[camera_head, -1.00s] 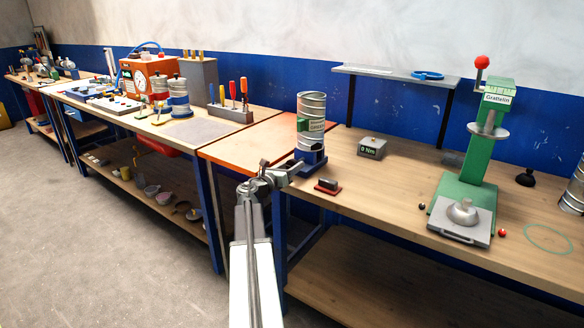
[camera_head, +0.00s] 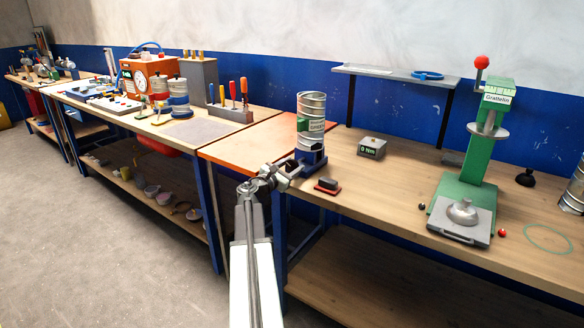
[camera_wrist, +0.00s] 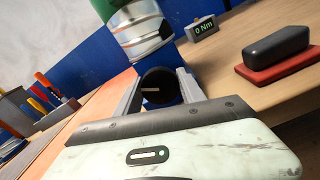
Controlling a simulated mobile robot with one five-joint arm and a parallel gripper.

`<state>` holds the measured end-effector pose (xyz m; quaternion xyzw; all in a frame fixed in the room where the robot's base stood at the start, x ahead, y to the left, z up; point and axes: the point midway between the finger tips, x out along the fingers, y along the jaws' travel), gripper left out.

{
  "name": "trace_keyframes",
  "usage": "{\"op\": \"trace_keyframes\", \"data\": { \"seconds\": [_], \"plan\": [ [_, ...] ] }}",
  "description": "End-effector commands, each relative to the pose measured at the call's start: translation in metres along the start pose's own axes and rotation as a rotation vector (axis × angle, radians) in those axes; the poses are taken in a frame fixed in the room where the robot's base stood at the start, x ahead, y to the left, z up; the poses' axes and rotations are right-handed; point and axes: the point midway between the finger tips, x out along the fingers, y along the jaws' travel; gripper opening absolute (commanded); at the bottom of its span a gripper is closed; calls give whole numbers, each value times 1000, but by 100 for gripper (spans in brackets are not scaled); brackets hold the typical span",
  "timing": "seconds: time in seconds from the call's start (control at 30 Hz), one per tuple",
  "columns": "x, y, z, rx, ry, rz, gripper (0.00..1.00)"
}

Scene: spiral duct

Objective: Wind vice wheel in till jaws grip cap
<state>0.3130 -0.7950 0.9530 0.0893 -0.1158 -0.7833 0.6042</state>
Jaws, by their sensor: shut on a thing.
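The blue vice (camera_head: 308,158) stands at the bench's front left corner. An upright silver spiral duct (camera_head: 312,108) with a green part and a label rises above it. In the wrist view the duct (camera_wrist: 143,38) is cut off at the top, with blue of the vice (camera_wrist: 170,70) below it. My gripper (camera_head: 287,170) is at the vice's front left side. In the wrist view my gripper (camera_wrist: 159,92) has its two fingers on either side of the dark round vice wheel (camera_wrist: 155,84), which bears a pale line. I cannot make out the jaws or the cap.
A dark block on a red pad (camera_head: 327,186) lies close to the right of my gripper. A "0 Nm" meter (camera_head: 371,148) and a green press (camera_head: 466,190) stand farther right. The bench's front edge runs just below my gripper.

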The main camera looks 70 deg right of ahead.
Motion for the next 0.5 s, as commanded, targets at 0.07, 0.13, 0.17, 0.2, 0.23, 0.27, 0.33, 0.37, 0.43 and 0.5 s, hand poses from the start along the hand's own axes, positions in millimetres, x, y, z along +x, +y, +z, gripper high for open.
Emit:
{"op": "trace_keyframes", "data": {
  "seconds": [0.07, 0.13, 0.17, 0.2, 0.23, 0.27, 0.33, 0.37, 0.43, 0.5],
  "plan": [
    [1, 2, 1, 8, -1, 6, 6],
    [1, 2, 1, 14, -1, 6, 6],
    [1, 2, 1, 16, -1, 6, 6],
    [1, 2, 1, 17, -1, 6, 6],
    [1, 2, 1, 17, -1, 6, 6],
    [1, 2, 1, 17, -1, 6, 6],
    [1, 2, 1, 17, -1, 6, 6],
    [1, 2, 1, 17, -1, 6, 6],
    [1, 2, 1, 16, -1, 6, 6],
    [1, 2, 1, 16, -1, 6, 49]
  ]
}}
